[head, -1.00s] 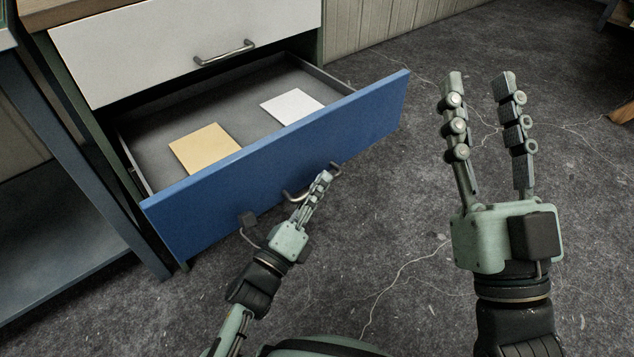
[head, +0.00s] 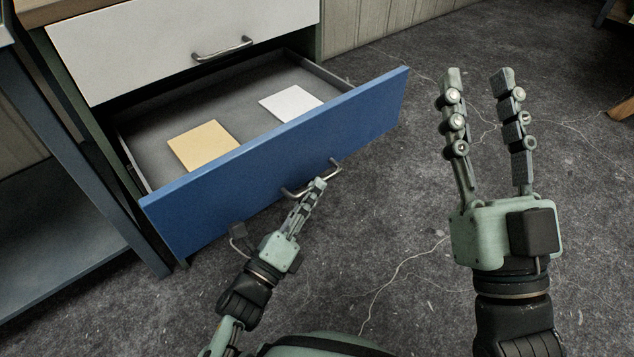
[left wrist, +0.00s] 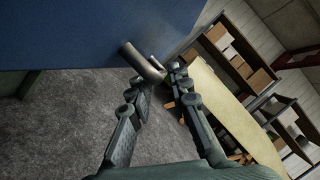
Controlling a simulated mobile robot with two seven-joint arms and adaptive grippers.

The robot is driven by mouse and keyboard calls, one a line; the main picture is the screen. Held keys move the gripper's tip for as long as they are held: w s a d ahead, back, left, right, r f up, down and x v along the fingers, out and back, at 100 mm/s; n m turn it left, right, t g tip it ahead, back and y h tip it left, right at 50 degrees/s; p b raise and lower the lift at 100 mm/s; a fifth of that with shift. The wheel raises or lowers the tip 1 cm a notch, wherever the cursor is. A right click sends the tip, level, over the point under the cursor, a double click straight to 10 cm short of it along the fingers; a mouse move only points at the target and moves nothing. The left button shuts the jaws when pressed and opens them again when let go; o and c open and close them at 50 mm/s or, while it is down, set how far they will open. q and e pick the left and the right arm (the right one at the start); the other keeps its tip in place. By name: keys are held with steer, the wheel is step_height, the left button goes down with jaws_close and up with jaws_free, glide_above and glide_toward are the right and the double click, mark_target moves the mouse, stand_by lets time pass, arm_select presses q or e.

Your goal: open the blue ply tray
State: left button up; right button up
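The blue ply tray (head: 275,160) is a drawer with a blue front, pulled well out below a white drawer. Its bar handle (head: 312,182) is on the front, and the handle also shows in the left wrist view (left wrist: 143,62). My left gripper (head: 319,184) is just in front of the handle. In the left wrist view its fingers (left wrist: 158,78) are parted, with the handle at the tips; whether they touch is unclear. My right gripper (head: 477,78) is open and empty above the floor, right of the tray.
A tan sheet (head: 203,146) and a white sheet (head: 290,103) lie in the tray. The white drawer (head: 150,40) above is shut. A blue-grey bench frame (head: 90,170) stands close at left.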

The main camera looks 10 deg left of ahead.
arm_select(q)
steer(key=v, duration=0.5)
steer(key=shift+s, duration=0.1)
stand_by(0.4)
